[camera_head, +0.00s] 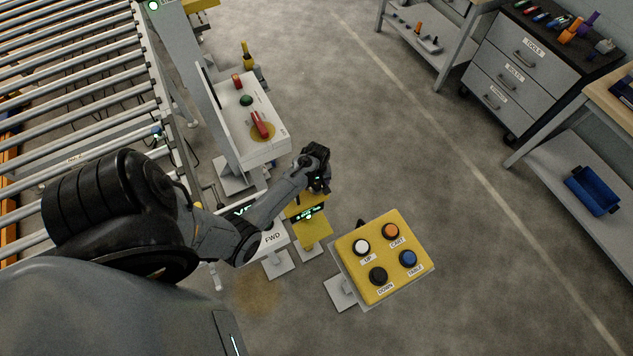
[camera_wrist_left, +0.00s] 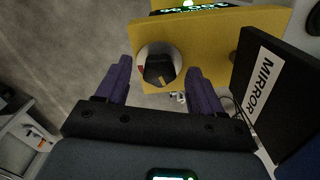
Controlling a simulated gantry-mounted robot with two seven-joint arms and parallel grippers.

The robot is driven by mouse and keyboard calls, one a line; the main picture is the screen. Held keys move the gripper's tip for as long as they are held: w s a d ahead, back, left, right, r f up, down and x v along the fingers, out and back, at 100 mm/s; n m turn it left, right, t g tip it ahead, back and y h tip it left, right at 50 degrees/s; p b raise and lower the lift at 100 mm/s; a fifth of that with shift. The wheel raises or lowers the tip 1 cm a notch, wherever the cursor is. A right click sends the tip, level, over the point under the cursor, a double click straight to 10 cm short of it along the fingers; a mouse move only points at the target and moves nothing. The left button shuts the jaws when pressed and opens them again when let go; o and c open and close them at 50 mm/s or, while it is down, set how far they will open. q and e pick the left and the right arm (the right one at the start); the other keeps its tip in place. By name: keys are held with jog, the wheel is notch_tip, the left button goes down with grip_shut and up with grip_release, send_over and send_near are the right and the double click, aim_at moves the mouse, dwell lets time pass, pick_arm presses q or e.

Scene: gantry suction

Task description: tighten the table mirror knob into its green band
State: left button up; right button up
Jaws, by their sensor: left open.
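My left gripper (camera_head: 318,182) is over the yellow mirror station in the head view, where its fingers are hard to make out. In the left wrist view my left gripper (camera_wrist_left: 159,67) is open, with one dark purple finger on each side of the knob. The mirror knob (camera_wrist_left: 160,70) has a black middle in a pale round ring, with a small red mark at its left and a yellow mark low on it. It is on the yellow panel (camera_wrist_left: 215,42). I cannot make out a green band. Whether the fingers touch the knob cannot be told. My right gripper is not in view.
A black plate marked MIRROR (camera_wrist_left: 262,85) stands right of the knob. A yellow button box (camera_head: 384,285) stands to the right, a white panel with a red handle (camera_head: 260,125) behind, and a roller conveyor (camera_head: 80,60) at left.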

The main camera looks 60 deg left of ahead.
pick_arm(q)
jog(key=shift+f, duration=0.15)
jog(key=c, duration=1.1)
jog(key=shift+o, duration=0.2)
jog(key=shift+m+p, duration=1.1)
jog(key=shift+m, duration=0.3)
jog(key=shift+m+p, duration=0.85)
jog(key=shift+m, duration=0.85)
jog(key=o, duration=1.1)
jog(key=shift+c, duration=0.2)
